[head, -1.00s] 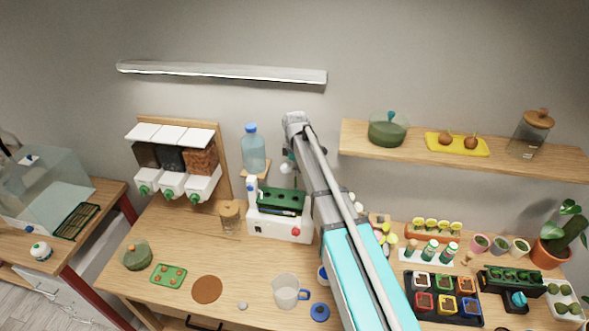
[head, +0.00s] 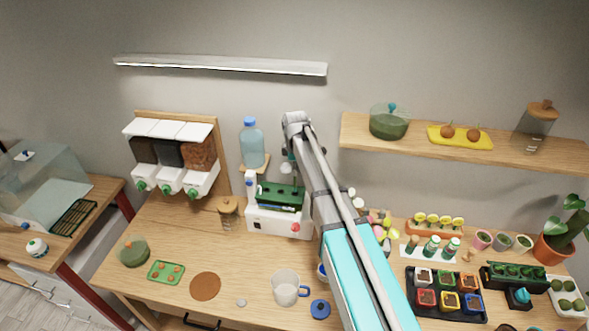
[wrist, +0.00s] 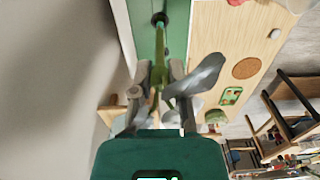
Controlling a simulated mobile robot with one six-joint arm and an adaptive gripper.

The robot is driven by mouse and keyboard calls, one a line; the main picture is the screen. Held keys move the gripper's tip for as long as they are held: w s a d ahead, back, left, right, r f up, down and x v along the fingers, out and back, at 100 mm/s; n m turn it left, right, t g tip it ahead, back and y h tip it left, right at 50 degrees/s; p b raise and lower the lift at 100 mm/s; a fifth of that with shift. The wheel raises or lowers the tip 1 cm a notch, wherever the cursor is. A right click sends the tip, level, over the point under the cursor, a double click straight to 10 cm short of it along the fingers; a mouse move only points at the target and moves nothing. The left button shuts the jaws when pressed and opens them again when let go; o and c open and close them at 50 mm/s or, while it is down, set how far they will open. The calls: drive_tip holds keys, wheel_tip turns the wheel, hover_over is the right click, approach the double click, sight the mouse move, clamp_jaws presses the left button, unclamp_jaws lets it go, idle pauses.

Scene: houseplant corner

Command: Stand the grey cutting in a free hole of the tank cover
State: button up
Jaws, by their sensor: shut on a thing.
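The grey cutting (wrist: 203,77) has a green stem and broad grey leaves. My gripper (wrist: 160,77) is shut on its stem in the wrist view. The stem runs from the fingers to a dark round hole in the green tank cover (wrist: 176,30); I cannot tell whether its end is inside the hole or just above it. In the head view the green tank cover (head: 270,194) sits on the white tank unit (head: 264,222) with a red knob. My arm hides the unit's right side and most of my gripper there.
A blue-capped bottle (head: 252,148) stands behind the tank unit, and a lidded jar (head: 229,213) stands to its left. A measuring jug (head: 286,289) is in front. Pots and plant racks crowd the right. The wooden table (head: 240,265) is partly clear in front.

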drive_tip(key=shift+f+b, duration=2.4)
drive_tip(key=shift+f, duration=0.05)
idle(1.0)
idle(0.4)
drive_tip(key=o, duration=0.8)
drive_tip(key=shift+o, duration=0.2)
drive_tip(key=o, duration=0.4)
drive_tip(key=shift+r, duration=0.15)
drive_tip(key=shift+r+p, duration=3.4)
drive_tip(key=shift+p, duration=0.1)
